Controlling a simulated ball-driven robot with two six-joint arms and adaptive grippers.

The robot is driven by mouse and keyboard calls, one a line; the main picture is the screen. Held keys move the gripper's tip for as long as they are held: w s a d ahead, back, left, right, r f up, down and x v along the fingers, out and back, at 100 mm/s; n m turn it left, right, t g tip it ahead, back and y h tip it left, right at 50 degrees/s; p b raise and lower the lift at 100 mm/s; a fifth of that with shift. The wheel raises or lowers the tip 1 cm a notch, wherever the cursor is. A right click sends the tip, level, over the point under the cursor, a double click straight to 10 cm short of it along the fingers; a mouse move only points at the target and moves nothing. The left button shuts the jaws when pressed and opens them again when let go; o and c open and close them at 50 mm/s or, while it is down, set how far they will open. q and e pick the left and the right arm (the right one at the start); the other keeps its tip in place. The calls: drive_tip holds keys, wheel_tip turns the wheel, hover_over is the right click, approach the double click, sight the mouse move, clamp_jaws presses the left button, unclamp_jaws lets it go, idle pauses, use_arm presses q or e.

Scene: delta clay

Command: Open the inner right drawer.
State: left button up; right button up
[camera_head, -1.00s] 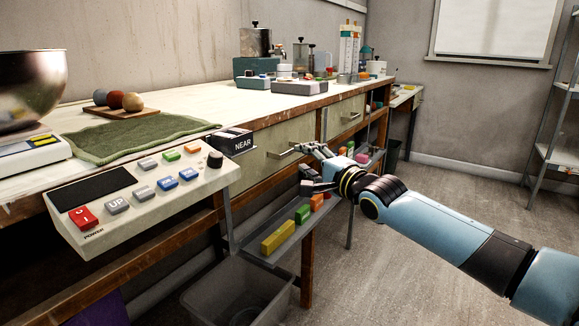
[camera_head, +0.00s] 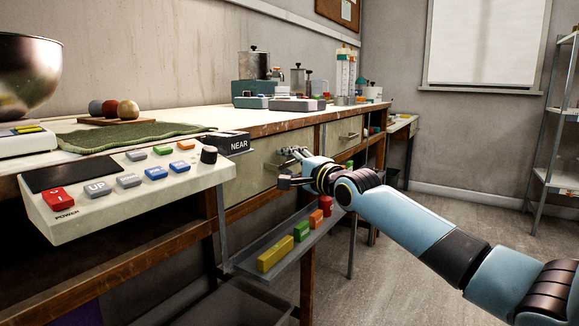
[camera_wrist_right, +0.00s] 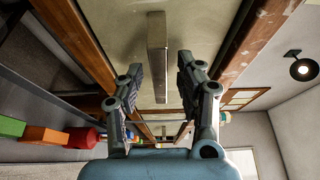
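The nearer drawer front (camera_head: 254,172), pale and flat, sits shut under the worn bench top. Its handle is mostly hidden by my right gripper (camera_head: 287,170) in the head view. In the right wrist view the handle (camera_wrist_right: 157,50) is a pale bar running away from the camera. My right gripper (camera_wrist_right: 160,66) is open there, one finger on each side of the bar line, with visible gaps. I cannot tell how deep the bar lies between the fingers. A farther drawer front (camera_head: 345,131) with a metal handle is also shut. My left gripper is not in view.
A control panel (camera_head: 130,183) with buttons juts out at the left. A black NEAR sign (camera_head: 236,144) sits by the bench edge. A low tray (camera_head: 268,243) with coloured blocks hangs below the drawer. The floor (camera_head: 400,235) at right is open.

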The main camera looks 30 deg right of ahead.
clamp_jaws()
drive_tip(key=shift+s, duration=0.1)
idle(0.4)
